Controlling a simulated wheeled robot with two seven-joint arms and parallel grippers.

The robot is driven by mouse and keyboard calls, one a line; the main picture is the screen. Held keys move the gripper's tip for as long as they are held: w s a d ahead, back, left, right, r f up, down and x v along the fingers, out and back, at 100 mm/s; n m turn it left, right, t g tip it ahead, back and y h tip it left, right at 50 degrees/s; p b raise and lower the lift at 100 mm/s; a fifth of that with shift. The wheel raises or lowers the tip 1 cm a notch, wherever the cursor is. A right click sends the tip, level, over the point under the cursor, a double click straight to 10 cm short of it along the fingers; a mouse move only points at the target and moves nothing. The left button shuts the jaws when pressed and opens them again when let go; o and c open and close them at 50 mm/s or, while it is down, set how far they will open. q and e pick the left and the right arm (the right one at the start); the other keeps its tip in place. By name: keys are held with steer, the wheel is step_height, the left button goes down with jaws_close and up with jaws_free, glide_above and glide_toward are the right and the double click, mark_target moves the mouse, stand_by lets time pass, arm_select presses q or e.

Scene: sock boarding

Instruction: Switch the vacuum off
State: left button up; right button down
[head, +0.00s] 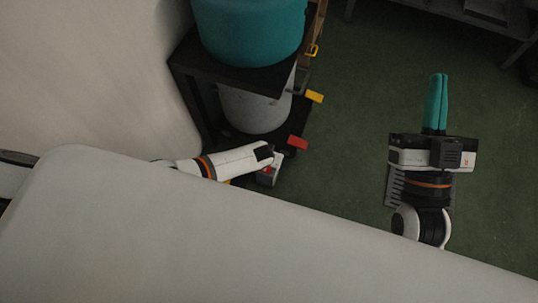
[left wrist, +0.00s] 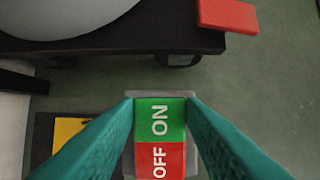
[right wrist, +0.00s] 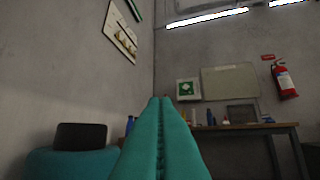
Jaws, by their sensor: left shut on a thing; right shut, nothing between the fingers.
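The vacuum switch is a two-part block with a green ON half (left wrist: 160,118) above a red OFF half (left wrist: 160,160) in the left wrist view. My left gripper (left wrist: 160,103) has its teal fingers on either side of this block and is shut on it. In the head view a small grey box with red on it (head: 267,177) shows by the end of my left arm; the left fingers are hidden there. My right gripper (head: 438,78) is shut and empty, away to the right above the floor. Its closed fingers also fill the middle of the right wrist view (right wrist: 160,102).
A black stand (head: 190,75) carries a teal drum (head: 248,25), with a pale grey cylinder (head: 255,108) below. Red (head: 297,142) and yellow (head: 314,96) tabs stick out beside it. A large pale surface (head: 200,250) fills the foreground. Green floor is clear around my right gripper.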

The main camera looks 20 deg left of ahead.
arm_select(q)
steer(key=shift+s+d, duration=0.15)
steer(key=o, duration=1)
